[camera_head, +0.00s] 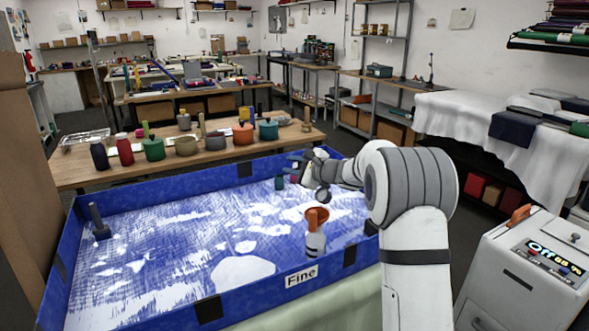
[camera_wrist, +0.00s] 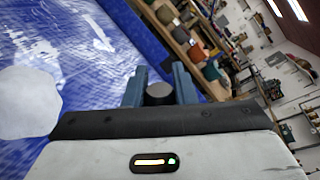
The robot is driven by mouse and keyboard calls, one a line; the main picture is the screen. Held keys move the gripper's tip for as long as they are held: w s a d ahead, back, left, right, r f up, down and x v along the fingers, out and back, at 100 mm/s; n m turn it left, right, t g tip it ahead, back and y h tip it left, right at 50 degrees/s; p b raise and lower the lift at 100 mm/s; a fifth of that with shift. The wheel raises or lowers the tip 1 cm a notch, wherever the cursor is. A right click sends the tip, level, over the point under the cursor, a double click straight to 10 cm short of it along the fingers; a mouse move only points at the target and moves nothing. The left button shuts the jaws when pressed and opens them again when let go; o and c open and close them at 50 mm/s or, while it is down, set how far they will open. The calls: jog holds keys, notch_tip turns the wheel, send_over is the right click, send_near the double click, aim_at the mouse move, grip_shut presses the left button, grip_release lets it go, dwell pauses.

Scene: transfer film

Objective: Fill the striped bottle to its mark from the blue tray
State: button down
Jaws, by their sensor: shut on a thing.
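The blue tray (camera_head: 160,185), labelled "Fine" on its front wall, holds a blue and white streaked surface with pale patches; its wall also shows in the wrist view (camera_wrist: 140,38). A pale bottle (camera_head: 315,246) with an orange funnel (camera_head: 317,215) in its top stands upright near the tray's front right; I cannot make out stripes or a mark. My gripper (camera_head: 300,165) is over the tray's back right, behind and above the bottle. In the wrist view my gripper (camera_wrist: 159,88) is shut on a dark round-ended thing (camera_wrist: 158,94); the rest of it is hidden.
A grey upright-handled tool (camera_head: 98,221) stands at the tray's left. A wooden table (camera_head: 75,172) with several lidded pots is behind the tray. A machine reading "Off" (camera_head: 545,262) stands at right.

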jog(key=shift+s+a+f+n+h+b, duration=0.35)
jog(key=shift+a+f+b, duration=0.2)
jog(key=shift+b, duration=1.1)
jog(key=shift+w+d+r+p, duration=0.15)
jog(key=shift+d+r+p, duration=0.1)
jog(key=shift+r+p, duration=0.25)
jog(key=w+d+r+m+p, duration=0.1)
jog(key=d+p, duration=0.1)
jog(key=p, duration=0.1)
jog(key=w+d+r+m+y+p, duration=0.1)
jog(key=r+m+p, duration=0.1)
jog(key=p, duration=0.1)
jog(key=w+d+r+m+y+p, duration=0.1)
jog(key=d+r+p, duration=0.1)
jog(key=p, duration=0.1)
jog(key=shift+w+d+r+m, duration=0.15)
jog(key=shift+d+r+m, duration=0.1)
jog(key=shift+d, duration=0.05)
jog(key=w+d+f+m+y+p, duration=0.1)
jog(key=w+d+m+p, duration=0.2)
jog(key=d+m+p, duration=0.2)
jog(key=shift+w+d+f, duration=0.15)
jog(key=shift+w+d, duration=0.2)
jog(key=shift+d, duration=0.1)
notch_tip(320, 180, up, 5)
jog(key=shift+r+p, duration=0.1)
jog(key=shift+p, duration=1.1)
